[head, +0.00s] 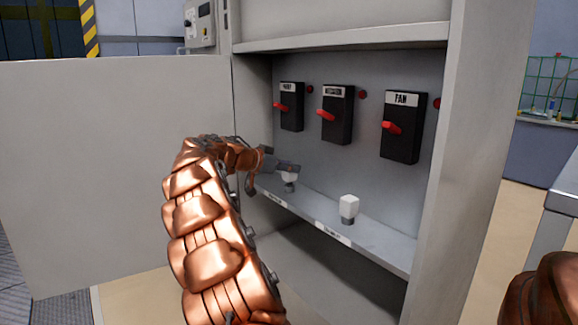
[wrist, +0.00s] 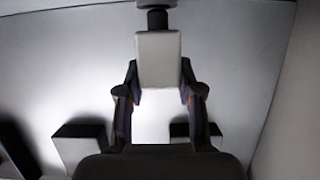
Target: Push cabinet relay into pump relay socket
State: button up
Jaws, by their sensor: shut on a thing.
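A white block-shaped relay (wrist: 158,58) is between the two fingers of my gripper (wrist: 158,82) in the wrist view. Its narrow dark end points to a dark round piece at the picture's top edge, which looks like the socket (wrist: 157,4). How deep the relay sits in it I cannot tell. In the head view my gripper (head: 287,167) is inside the cabinet, over the left part of the shelf, shut on the relay (head: 290,178). A small grey socket (head: 288,188) is just below it, partly hidden.
A second white relay (head: 348,207) stands on a socket farther right on the labelled shelf (head: 385,246). Three black switch boxes with red handles, the right one marked FAN (head: 402,128), are on the back wall. The cabinet door (head: 115,170) is open at left.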

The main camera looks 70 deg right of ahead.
jog(key=shift+f, duration=0.85)
jog(key=o, duration=1.2)
jog(key=v, duration=1.2)
jog(key=shift+r, duration=0.1)
